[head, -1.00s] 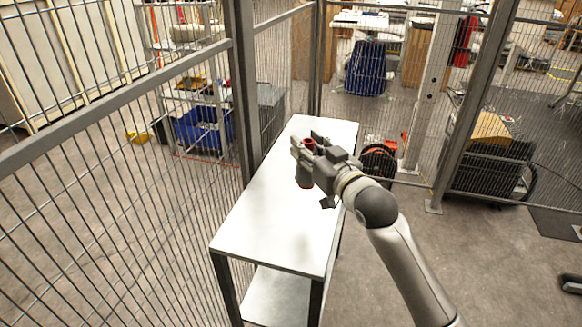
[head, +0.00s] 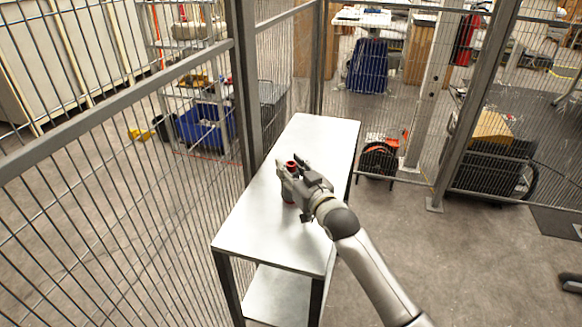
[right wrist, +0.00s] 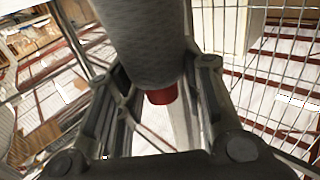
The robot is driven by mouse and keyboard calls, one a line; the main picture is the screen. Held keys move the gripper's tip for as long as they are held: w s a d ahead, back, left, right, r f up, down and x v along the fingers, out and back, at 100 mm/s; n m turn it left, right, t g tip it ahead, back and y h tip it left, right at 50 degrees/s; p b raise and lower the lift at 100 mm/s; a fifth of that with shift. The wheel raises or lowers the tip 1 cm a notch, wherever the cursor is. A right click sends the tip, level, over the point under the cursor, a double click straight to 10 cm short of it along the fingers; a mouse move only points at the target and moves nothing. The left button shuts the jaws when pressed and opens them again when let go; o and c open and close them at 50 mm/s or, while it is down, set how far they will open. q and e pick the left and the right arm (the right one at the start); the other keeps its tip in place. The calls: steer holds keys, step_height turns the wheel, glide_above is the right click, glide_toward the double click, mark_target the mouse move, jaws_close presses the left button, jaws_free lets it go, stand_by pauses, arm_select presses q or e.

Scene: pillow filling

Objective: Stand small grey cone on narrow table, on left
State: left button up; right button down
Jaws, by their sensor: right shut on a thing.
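The narrow white table (head: 258,235) stands beside the wire fence in the head view. My right gripper (head: 290,172) is over the middle of the table, toward its left edge. It is shut on the small grey cone, whose red top (head: 291,163) shows between the fingers. In the right wrist view the cone's grey body (right wrist: 145,45) fills the upper middle, with a red end beyond it. The cone looks upright. I cannot tell whether its lower end touches the tabletop. My left gripper is not in view.
The tabletop is otherwise bare, and a lower shelf (head: 277,295) is under it. A fence post (head: 243,90) and wire mesh run close along the table's left side. Open floor lies to the right.

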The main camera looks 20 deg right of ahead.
steer(key=c, duration=1)
jaws_free()
steer(key=shift+o, duration=0.2)
steer(key=s+d+b, duration=0.1)
steer(key=s+d, duration=0.1)
steer(key=s, duration=0.9)
steer(key=shift+s, duration=0.4)
steer(key=shift+d, duration=0.1)
